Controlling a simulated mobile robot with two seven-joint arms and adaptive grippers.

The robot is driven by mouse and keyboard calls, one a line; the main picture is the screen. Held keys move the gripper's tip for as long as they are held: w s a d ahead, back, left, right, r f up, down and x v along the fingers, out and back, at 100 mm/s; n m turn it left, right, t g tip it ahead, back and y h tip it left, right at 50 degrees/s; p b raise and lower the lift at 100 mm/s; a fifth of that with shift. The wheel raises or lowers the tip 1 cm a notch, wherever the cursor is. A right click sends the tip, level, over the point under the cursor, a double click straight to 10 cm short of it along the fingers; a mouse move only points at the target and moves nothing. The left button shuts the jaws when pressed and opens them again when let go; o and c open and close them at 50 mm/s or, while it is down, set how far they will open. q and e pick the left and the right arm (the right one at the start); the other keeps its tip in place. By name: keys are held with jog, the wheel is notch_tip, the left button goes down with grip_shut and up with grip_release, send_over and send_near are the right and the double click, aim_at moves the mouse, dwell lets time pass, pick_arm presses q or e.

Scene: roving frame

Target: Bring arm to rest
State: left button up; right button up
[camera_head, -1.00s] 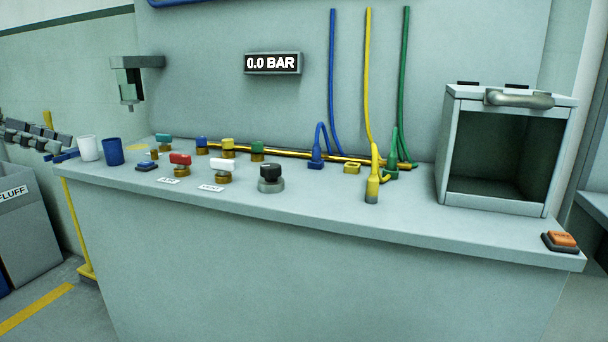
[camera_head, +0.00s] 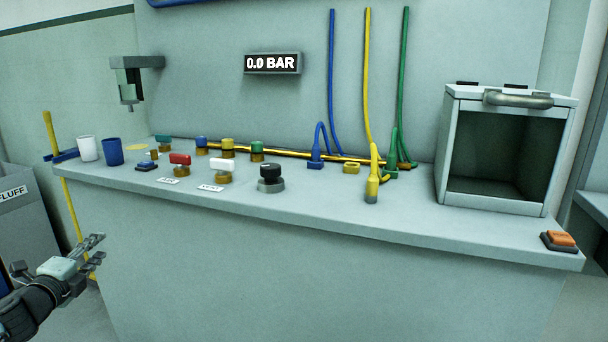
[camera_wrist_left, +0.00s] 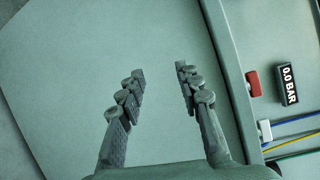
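My left gripper (camera_head: 96,248) shows at the lower left of the head view, in front of the bench and below its top. In the left wrist view its two fingers (camera_wrist_left: 160,88) stand apart with nothing between them, so it is open and empty. They point along the pale bench front (camera_wrist_left: 70,70). My right gripper is in neither view.
The bench top (camera_head: 330,212) carries red (camera_head: 180,160), white (camera_head: 221,166) and black (camera_head: 270,174) knobs, cups (camera_head: 113,152), hose plugs (camera_head: 372,180), an open-fronted box (camera_head: 500,205) and an orange button (camera_head: 561,239). A gauge reads 0.0 BAR (camera_head: 272,63). A grey bin (camera_head: 25,215) stands left.

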pick_arm(q)
jog(key=s+a+f+n+g+y, duration=0.15)
jog(key=s+f+n+g, duration=0.25)
jog(key=s+f, duration=0.45)
jog(key=s+a+f+n+g+y, duration=0.1)
jog(key=s+f+n+g+y, duration=0.3)
jog(key=s, duration=0.8)
jog(key=s+a+f+n+g+y, duration=0.1)
jog(key=s+f+n+g, duration=0.35)
jog(key=s+f, duration=0.5)
jog(key=s+d+f+n+h, duration=0.1)
jog(key=s+d+f+h, duration=0.1)
jog(key=d, duration=0.6)
jog(key=s+d+f+n+g+h, duration=0.1)
jog(key=s+d+f+n+h, duration=0.1)
jog(key=d+f, duration=0.3)
jog(key=s+d+f+n+h, duration=0.2)
jog(key=s+d+f, duration=0.1)
jog(key=d, duration=0.8)
jog(key=shift+s+d+f, duration=0.25)
jog(key=shift+d, duration=0.15)
